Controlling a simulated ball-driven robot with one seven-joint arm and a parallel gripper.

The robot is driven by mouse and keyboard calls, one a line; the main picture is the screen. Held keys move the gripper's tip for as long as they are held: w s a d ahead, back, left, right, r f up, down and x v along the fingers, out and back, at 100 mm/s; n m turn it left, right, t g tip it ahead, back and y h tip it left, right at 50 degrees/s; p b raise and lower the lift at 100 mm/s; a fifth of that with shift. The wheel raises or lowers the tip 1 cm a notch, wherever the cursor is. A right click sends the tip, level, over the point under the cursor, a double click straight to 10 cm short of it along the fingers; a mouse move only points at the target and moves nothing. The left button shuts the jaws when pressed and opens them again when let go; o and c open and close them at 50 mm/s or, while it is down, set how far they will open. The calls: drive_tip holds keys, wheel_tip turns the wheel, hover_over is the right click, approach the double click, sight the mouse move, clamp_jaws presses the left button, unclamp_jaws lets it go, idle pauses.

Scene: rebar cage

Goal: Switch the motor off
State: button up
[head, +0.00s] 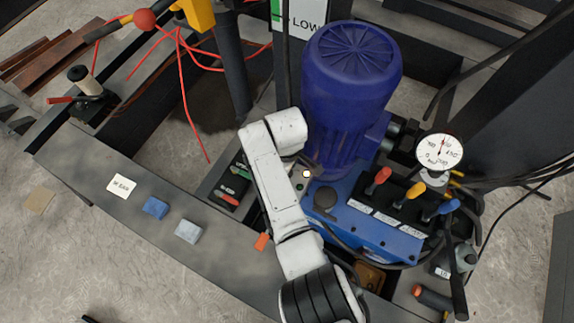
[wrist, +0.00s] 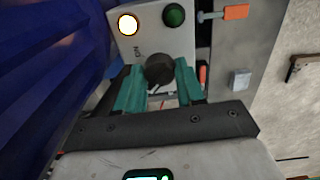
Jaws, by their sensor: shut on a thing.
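The blue motor (head: 345,95) stands upright in the middle of the head view, on a blue base. In the wrist view, a grey switch box (wrist: 150,42) carries a dark rotary knob (wrist: 159,68), a glowing white lamp (wrist: 128,25) and a dark green button or lamp (wrist: 174,15). An "ON" mark is beside the knob. My gripper (wrist: 160,84) has its teal fingers on either side of the knob and is shut on it. In the head view my arm hides most of the box; only the glowing lamp (head: 306,174) shows clearly.
Red, yellow and blue levers (head: 415,190) and a pressure gauge (head: 439,152) stand right of the motor. A dark beam (head: 150,230) at lower left bears small blocks and a card (head: 121,186). Cables run at right.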

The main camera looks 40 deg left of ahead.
drive_tip(key=o, duration=1)
drive_tip(key=shift+o, duration=0.2)
wheel_tip(320, 180, up, 11)
drive_tip(key=p, duration=0.2)
drive_tip(key=shift+s+f, duration=0.1)
drive_tip(key=shift+f, duration=0.05)
